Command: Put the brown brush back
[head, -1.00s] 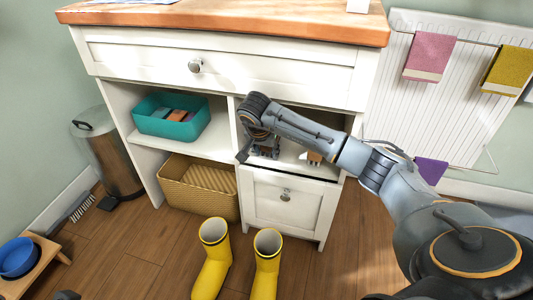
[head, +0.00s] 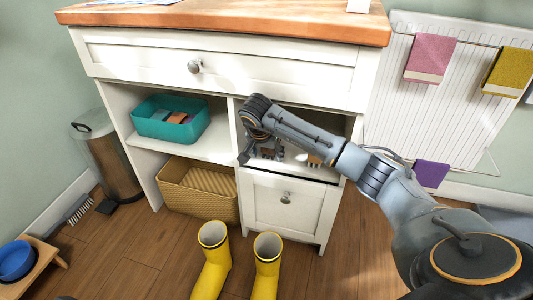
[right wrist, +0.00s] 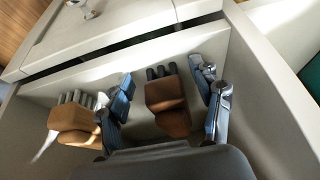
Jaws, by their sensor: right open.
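A brown brush (right wrist: 168,108) with dark bristles lies in the upper right compartment (right wrist: 270,115) of the white cabinet. My right gripper (right wrist: 165,76) is open, with one finger on each side of this brush. I cannot tell whether the fingers touch it. A second brown brush (right wrist: 75,124) lies just outside one finger; it also shows in the head view (head: 315,160). In the head view my right gripper (head: 265,150) reaches into the compartment and partly covers the first brush. My left gripper is not in view.
A teal bin (head: 150,128) sits in the left compartment above a wicker basket (head: 200,205). Below the brushes is a closed door or drawer front (head: 270,205). Yellow boots (head: 212,265) stand on the floor in front. A radiator with towels (head: 430,60) is at right.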

